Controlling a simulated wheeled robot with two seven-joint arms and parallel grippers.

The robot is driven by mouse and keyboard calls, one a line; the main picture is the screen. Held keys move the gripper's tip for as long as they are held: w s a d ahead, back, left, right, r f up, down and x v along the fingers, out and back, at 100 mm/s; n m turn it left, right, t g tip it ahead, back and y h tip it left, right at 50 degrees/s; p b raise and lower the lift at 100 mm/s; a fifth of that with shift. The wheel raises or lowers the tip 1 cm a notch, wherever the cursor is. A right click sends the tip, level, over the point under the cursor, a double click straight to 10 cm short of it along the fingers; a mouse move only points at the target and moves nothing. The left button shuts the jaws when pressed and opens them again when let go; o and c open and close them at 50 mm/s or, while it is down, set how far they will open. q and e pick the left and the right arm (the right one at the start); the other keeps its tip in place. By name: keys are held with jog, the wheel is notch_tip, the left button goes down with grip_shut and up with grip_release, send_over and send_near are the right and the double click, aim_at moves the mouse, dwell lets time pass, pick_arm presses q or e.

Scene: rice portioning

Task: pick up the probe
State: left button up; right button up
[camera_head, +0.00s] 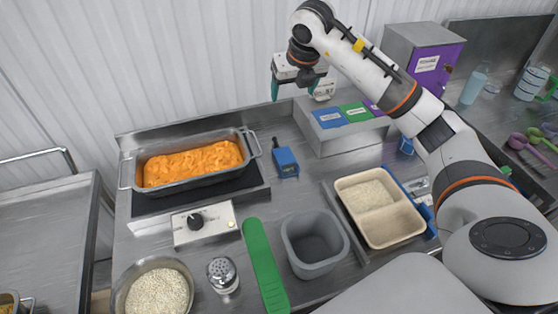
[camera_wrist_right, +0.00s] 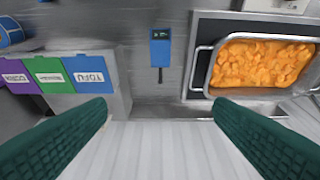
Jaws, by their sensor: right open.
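The probe (camera_head: 285,162) is a small blue device with a dark display and a short dark stem. It lies on the steel counter between the orange-filled pan and the labelled box. In the right wrist view the probe (camera_wrist_right: 160,47) is near the top middle, its stem pointing down the picture. My right gripper (camera_head: 297,92) is open and empty, raised above the counter near the back wall. In the right wrist view its two green ribbed fingers (camera_wrist_right: 160,120) are wide apart, with the probe beyond them and not between them. My left gripper is not in view.
The metal pan (camera_head: 253,141) of orange food stands left of the probe. A grey box (camera_head: 340,142) with coloured labels stands to its right. A grey tub (camera_head: 312,268), a green strip (camera_head: 262,265), a shaker (camera_head: 223,275) and a two-part tray (camera_head: 385,235) are nearer the front.

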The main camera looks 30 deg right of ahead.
notch_tip(320, 180, down, 5)
jog(key=b, duration=1.6)
send_near(284, 155)
jog(key=x, duration=0.1)
jog(key=p+x, duration=0.1)
jog(key=x, duration=0.3)
jog(key=shift+s+a+f, duration=0.1)
jog(key=shift+s, duration=0.25)
jog(key=p+x, duration=0.1)
jog(key=x, duration=0.4)
jog(key=shift+w+p, duration=0.4)
jog(key=shift+w, duration=0.05)
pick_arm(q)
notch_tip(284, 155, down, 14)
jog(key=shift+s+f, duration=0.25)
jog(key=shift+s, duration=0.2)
pick_arm(e)
jog(key=c, duration=1.1)
